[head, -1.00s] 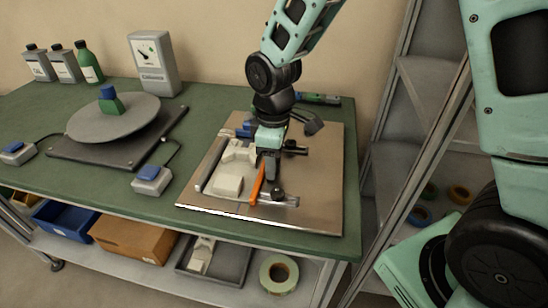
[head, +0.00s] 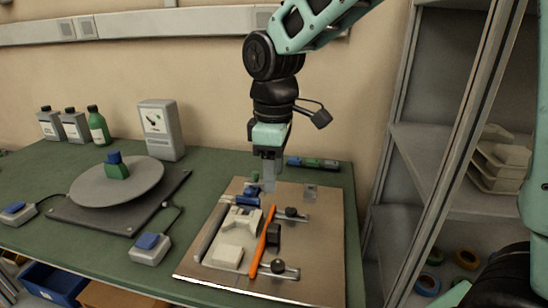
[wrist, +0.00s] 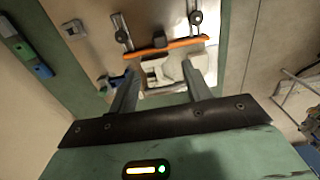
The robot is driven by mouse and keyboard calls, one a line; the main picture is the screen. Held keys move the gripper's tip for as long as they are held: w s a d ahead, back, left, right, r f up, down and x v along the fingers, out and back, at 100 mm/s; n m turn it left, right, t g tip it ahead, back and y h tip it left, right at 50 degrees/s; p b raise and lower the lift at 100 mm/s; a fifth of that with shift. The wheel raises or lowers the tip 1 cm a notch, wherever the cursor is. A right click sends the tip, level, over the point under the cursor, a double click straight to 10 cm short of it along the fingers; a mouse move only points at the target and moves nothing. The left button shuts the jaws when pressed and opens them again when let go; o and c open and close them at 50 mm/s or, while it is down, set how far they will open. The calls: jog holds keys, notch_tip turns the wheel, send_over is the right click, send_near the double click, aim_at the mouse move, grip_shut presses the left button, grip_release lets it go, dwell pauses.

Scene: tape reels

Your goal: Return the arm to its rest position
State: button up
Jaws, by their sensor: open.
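My arm reaches down from the top of the head view, with my gripper (head: 265,184) pointing down above the back part of a metal board (head: 325,228) on the green table. In the wrist view my gripper's two fingers (wrist: 162,90) are apart with nothing held between them. Below them on the board lie a white block-like part (head: 228,255), a blue piece (head: 248,201) and a long orange bar (head: 264,240). The orange bar also shows in the wrist view (wrist: 165,50). The gripper appears clear of these parts.
A round turntable (head: 90,188) with a green and blue piece on it stands at left. A gauge box (head: 160,130) and several bottles (head: 98,125) stand at the back. A grey shelf rack (head: 425,150) is at right. The air above the table is mostly free.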

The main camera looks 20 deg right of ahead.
notch_tip(320, 180, up, 2)
dwell(0.6)
